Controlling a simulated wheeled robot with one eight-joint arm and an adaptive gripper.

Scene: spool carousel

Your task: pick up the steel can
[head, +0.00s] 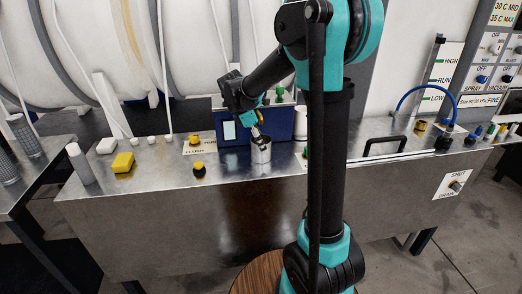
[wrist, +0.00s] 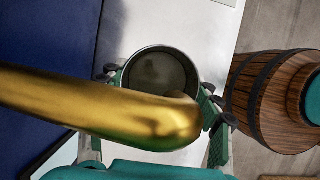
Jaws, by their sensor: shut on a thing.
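The steel can (head: 261,155) stands upright on the steel counter (head: 222,172), in front of a dark blue box (head: 231,118). In the wrist view I look down into its open round top (wrist: 158,66). My gripper (head: 258,136) reaches down to the can from above. In the wrist view its fingers (wrist: 160,95) lie on both sides of the can, shut on it. A gold curved tube (wrist: 90,105) crosses in front of the lower part of the can and hides part of it. I cannot tell whether the can's base touches the counter.
A yellow block (head: 123,163), a white cylinder (head: 79,163) and yellow knobs (head: 199,170) stand to the left on the counter. A black handle (head: 385,142) is to the right. The wooden barrel (wrist: 282,100) is on the wrist view's right. The counter's front edge is close to the can.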

